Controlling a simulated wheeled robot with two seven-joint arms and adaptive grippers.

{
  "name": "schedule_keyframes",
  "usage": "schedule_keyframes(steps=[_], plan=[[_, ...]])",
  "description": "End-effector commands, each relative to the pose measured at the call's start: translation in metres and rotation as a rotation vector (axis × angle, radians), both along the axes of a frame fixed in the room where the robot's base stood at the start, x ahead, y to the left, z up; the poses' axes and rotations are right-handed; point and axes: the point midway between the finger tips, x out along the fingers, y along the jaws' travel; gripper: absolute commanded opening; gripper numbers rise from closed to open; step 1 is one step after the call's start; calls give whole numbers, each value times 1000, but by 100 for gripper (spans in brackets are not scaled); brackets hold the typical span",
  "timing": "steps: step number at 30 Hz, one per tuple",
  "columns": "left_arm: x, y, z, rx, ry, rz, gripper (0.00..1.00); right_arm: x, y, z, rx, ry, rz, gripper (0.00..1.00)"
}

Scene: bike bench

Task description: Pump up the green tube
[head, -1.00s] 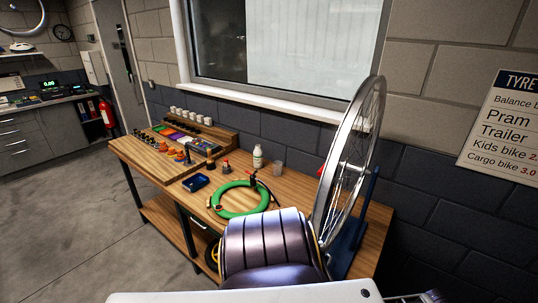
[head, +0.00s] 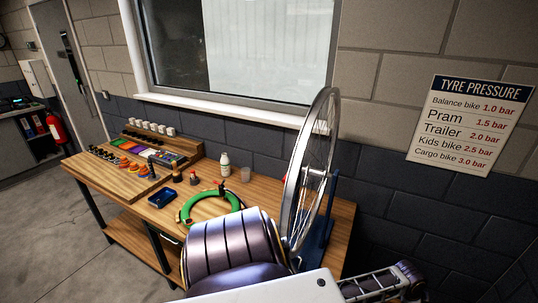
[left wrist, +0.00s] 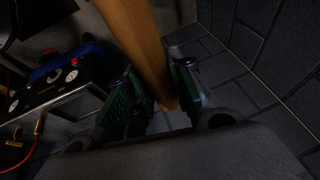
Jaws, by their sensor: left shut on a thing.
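The green tube (head: 189,207) lies in a ring on the wooden bench, its right side partly hidden behind my arm. I cannot tell what the bar belongs to. A dark box with round gauges (left wrist: 50,92), perhaps the pump, stands to the left of the gripper. A brass fitting (left wrist: 40,124) and a red hose lie beside it. My right gripper is not in view.
A spoked wheel (head: 290,205) stands upright at the bench's right, on a blue stand (head: 318,240). A pressure sign (head: 470,122) hangs on the wall.

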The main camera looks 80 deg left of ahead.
Motion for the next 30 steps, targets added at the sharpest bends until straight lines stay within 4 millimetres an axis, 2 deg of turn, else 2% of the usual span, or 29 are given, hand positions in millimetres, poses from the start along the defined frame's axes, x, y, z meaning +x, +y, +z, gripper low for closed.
schedule_keyframes(steps=[1,12,30], plan=[[3,-1,10,0,-9,-1,0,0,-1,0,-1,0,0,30],[3,-1,59,-1,-9,-1,0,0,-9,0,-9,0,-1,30],[2,0,139,0,-10,-1,0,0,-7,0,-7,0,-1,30]])
